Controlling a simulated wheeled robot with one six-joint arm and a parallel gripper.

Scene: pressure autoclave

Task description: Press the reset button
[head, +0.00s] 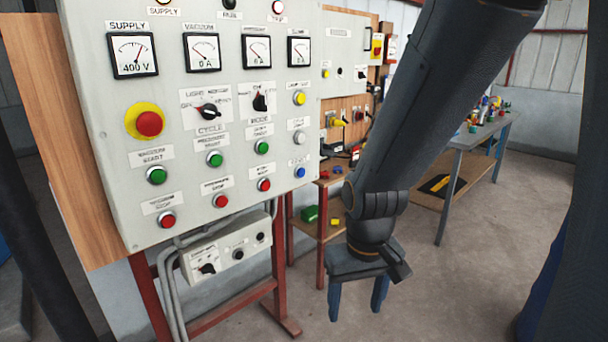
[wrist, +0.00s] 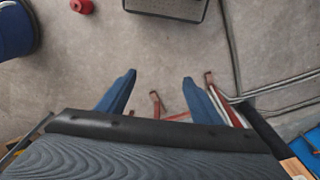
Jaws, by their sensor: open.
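The grey control panel (head: 150,80) stands at the left in the head view. A small blue button (head: 300,172) sits near its lower right edge; its label is too small to read, so I cannot tell for sure that it is the reset button. My gripper (head: 357,303) hangs to the right of the panel and lower than the blue button, apart from it, fingers pointing down. It also shows in the wrist view (wrist: 157,85), its two blue fingers spread with nothing between them. The panel's buttons do not show in the wrist view.
A red emergency stop (head: 149,123), green buttons and red buttons share the panel. A small switch box (head: 228,250) and conduits hang below, on a red stand (head: 240,311). A workbench (head: 450,165) stands behind at right. The floor around my gripper looks clear.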

